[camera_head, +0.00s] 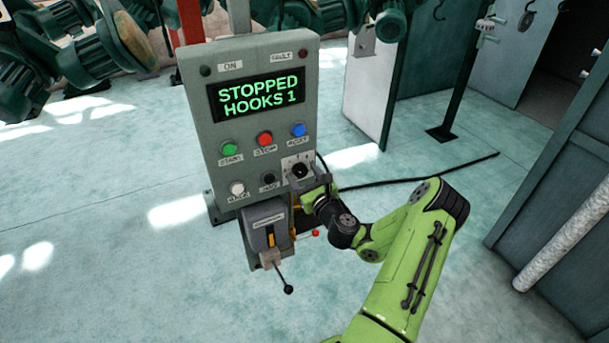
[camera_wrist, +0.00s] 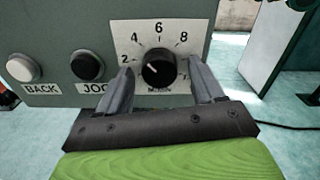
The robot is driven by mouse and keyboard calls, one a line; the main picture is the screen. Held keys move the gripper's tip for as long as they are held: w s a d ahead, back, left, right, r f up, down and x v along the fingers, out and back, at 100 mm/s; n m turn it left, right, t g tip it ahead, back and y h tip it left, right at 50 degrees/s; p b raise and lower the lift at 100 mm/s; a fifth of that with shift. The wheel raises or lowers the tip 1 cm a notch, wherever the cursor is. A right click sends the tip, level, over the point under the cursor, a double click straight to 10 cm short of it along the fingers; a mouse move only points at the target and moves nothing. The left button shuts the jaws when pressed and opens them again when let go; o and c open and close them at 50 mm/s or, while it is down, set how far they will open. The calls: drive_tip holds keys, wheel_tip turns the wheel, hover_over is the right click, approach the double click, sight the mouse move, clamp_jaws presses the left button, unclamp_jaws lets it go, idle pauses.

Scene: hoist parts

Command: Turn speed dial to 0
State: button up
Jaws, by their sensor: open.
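The speed dial (camera_wrist: 159,68) is a black round knob on a white scale plate on the grey control panel (camera_head: 211,137). In the wrist view the numbers 2, 4, 6 and 8 show around it; the lower scale marks are partly hidden by my fingers. A pale pointer mark on the knob appears to point to the upper left, but its exact reading is too small to tell. My gripper (camera_wrist: 158,88) is open, with one finger on each side of the dial; I cannot tell whether they touch it. In the head view the dial (camera_head: 300,171) shows just above my gripper.
The panel display (camera_head: 258,95) reads STOPPED, HOOKS 1. Green (camera_head: 229,148), red (camera_head: 265,139) and blue (camera_head: 298,130) buttons sit above the dial. White (camera_head: 237,188) and black (camera_head: 269,179) buttons are to its left. A lever box (camera_head: 265,222) hangs below. Floor to the right is mostly clear.

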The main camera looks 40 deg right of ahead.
drive_tip(key=c, duration=1)
drive_tip(key=shift+f, duration=0.1)
drive_tip(key=shift+c, duration=0.2)
drive_tip(key=shift+n+b, duration=0.3)
drive_tip(key=n+b, duration=0.2)
drive_tip(key=shift+f+n, duration=0.1)
drive_tip(key=shift+n, duration=0.3)
drive_tip(key=n+b, duration=0.4)
drive_tip(key=shift+n, duration=0.3)
drive_tip(key=n+b, duration=0.3)
drive_tip(key=shift+n, duration=0.3)
drive_tip(key=n+b, duration=0.4)
drive_tip(key=shift+r, duration=0.2)
drive_tip(key=shift+n, duration=0.3)
